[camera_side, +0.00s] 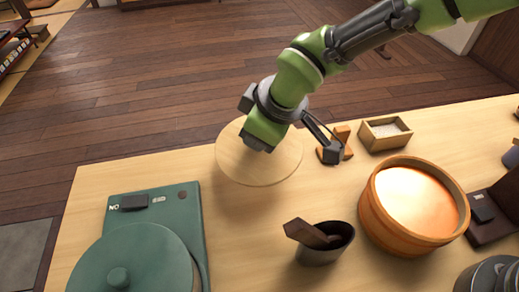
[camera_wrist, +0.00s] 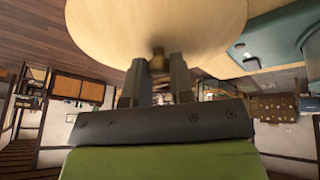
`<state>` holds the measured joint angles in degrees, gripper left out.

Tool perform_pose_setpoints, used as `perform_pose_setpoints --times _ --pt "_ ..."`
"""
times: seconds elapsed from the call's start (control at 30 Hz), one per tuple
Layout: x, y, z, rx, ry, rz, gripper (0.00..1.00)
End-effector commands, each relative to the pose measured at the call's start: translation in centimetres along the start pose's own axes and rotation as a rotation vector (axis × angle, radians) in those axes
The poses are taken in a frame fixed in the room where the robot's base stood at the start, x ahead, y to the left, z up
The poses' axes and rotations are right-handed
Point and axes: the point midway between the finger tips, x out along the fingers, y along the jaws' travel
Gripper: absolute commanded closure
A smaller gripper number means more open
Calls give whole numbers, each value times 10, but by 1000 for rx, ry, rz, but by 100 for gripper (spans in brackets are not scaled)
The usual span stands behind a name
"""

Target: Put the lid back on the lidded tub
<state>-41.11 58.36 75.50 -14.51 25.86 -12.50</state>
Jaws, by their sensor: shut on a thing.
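The lid (camera_side: 235,165) is a flat, round, pale wooden disc under my gripper (camera_side: 258,150), at the left-centre back of the table in the side view. In the wrist view the lid (camera_wrist: 157,22) fills the upper middle, and my gripper (camera_wrist: 158,68) is shut on its small brown knob (camera_wrist: 157,61). The lid seems to hang above the table, though its height is hard to tell. The tub (camera_side: 378,221) is a round orange-brown wooden vessel at the right. It stands upright and open, with a smooth, pale orange inside, apart from the lid and gripper.
A small wooden box (camera_side: 385,135) and an orange-brown wooden piece (camera_side: 342,150) sit behind. A green stove with a lidded pot (camera_side: 133,265) stands front left. A dark tray (camera_side: 492,222) is right of the tub.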

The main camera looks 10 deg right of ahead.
Motion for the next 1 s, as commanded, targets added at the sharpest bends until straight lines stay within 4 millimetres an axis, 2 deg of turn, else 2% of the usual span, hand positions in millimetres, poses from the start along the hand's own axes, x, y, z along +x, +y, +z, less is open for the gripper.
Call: perform_pose_setpoints --times 0.1,0.27,0.57,0.77,0.87,1.0 --pt "-18 3 -8 2 3 1 100" --pt "-31 6 -8 55 -10 20 100" --pt "-47 16 19 411 -61 159 100" --pt "-64 25 48 814 -112 314 100" --pt "-76 30 68 1094 -142 423 100" --pt "-100 35 103 1578 -189 617 100"
